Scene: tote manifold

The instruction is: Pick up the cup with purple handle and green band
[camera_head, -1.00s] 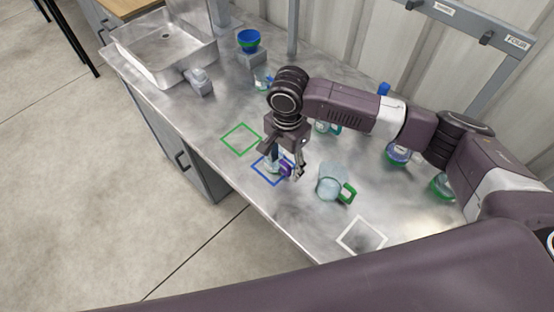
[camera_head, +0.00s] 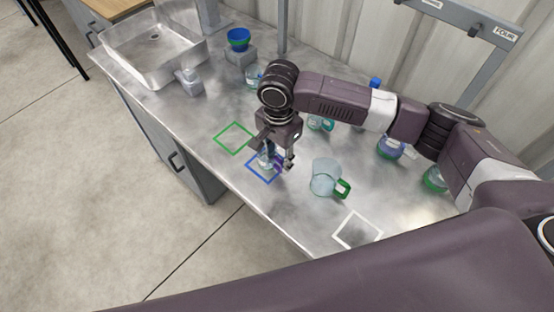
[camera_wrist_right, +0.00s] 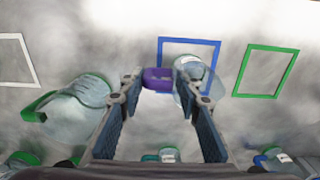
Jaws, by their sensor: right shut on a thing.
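The cup with the purple handle (camera_head: 278,162) is a small clear cup at the blue square outline on the metal counter. In the right wrist view its purple handle (camera_wrist_right: 157,78) lies between the fingertips, and its clear body (camera_wrist_right: 188,88) is just right of them, overlapping the blue outline. I cannot tell whether the cup is off the counter. My left gripper is not in view.
A larger clear cup with a green handle (camera_head: 325,178) stands close right of my gripper. Green (camera_head: 235,138) and white (camera_head: 357,230) square outlines are bare. Several cups stand behind my arm.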

